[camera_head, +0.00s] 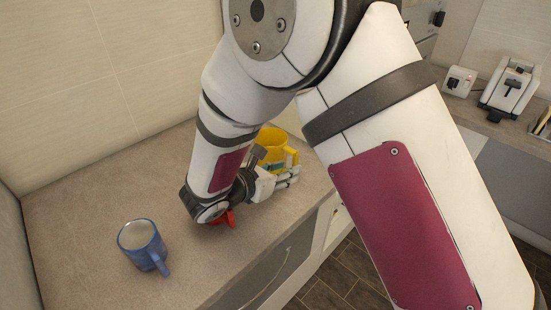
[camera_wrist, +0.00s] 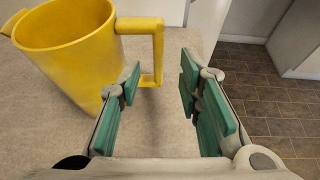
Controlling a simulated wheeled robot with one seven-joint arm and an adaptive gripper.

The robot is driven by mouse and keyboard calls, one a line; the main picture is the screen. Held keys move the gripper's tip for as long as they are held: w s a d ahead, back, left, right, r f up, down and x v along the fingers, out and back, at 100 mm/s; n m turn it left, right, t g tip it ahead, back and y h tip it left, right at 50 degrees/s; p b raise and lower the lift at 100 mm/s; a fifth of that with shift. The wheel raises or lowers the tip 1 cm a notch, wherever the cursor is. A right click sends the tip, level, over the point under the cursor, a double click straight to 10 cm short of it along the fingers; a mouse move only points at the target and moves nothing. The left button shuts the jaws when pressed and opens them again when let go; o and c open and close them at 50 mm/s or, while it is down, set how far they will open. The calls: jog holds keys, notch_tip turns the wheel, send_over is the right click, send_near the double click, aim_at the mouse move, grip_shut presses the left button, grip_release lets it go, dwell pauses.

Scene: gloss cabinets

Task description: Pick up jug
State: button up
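The yellow jug (camera_head: 272,139) stands upright on the counter, partly hidden behind my arm in the head view. In the wrist view the jug (camera_wrist: 66,45) is at the upper left, with its handle (camera_wrist: 157,42) pointing right. My gripper (camera_head: 290,172) is beside the jug, low over the counter. In the wrist view my gripper (camera_wrist: 160,85) is open, with green-padded fingers apart. The lower part of the handle lies at the left finger's tip, near the mouth of the gap. I cannot tell whether they touch. Nothing is held between the pads.
A blue mug (camera_head: 143,245) stands at the left of the counter (camera_head: 90,215). A red object (camera_head: 226,219) sits under my wrist, mostly hidden. The wall runs behind, and the counter's front edge is to the right. A white appliance (camera_head: 510,88) stands on another counter.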

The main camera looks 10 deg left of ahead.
jog(key=shift+p+x, duration=0.45)
jog(key=shift+x, duration=2.25)
jog(key=shift+r, duration=0.1)
grip_shut()
jog(key=shift+r, duration=0.1)
